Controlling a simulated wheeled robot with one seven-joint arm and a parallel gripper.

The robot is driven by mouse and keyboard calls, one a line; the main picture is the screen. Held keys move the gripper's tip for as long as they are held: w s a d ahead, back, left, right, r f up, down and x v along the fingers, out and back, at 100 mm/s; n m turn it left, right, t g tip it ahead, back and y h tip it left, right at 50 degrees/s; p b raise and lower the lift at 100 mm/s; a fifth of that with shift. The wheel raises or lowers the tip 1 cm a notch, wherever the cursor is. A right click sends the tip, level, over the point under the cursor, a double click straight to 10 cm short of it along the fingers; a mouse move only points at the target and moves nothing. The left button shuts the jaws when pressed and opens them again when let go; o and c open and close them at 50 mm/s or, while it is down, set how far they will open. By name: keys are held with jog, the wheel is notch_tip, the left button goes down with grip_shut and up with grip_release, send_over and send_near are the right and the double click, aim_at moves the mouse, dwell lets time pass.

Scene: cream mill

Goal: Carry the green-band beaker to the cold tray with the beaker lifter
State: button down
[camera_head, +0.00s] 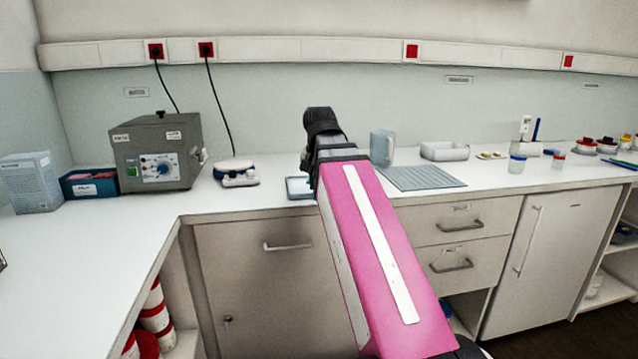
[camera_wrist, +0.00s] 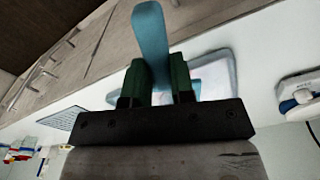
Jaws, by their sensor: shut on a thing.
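My gripper (camera_wrist: 157,75) is shut on a light-blue bar, which looks like the handle of the beaker lifter (camera_wrist: 150,32). The bar stands up between its green fingers in the wrist view. In the head view my gripper (camera_head: 322,125) is above the counter and its fingertips are hidden. A shallow blue-rimmed tray (camera_head: 297,188) lies partly behind my arm; its rim also shows behind the fingers in the wrist view (camera_wrist: 234,77). I cannot tell if it is the cold tray. I cannot make out a green-band beaker.
A grey control box (camera_head: 158,150) and a small white device (camera_head: 236,174) stand left of my arm. A pale jug (camera_head: 382,148), a ribbed grey mat (camera_head: 422,178) and a white tray (camera_head: 444,151) are to the right. Small tubs (camera_head: 517,165) stand farther right. The left counter's front is clear.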

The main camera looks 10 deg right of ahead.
jog(key=shift+s+a, duration=0.25)
jog(key=shift+s, duration=0.4)
jog(key=shift+s+a, duration=0.2)
jog(key=shift+s, duration=0.45)
jog(key=shift+s, duration=0.1)
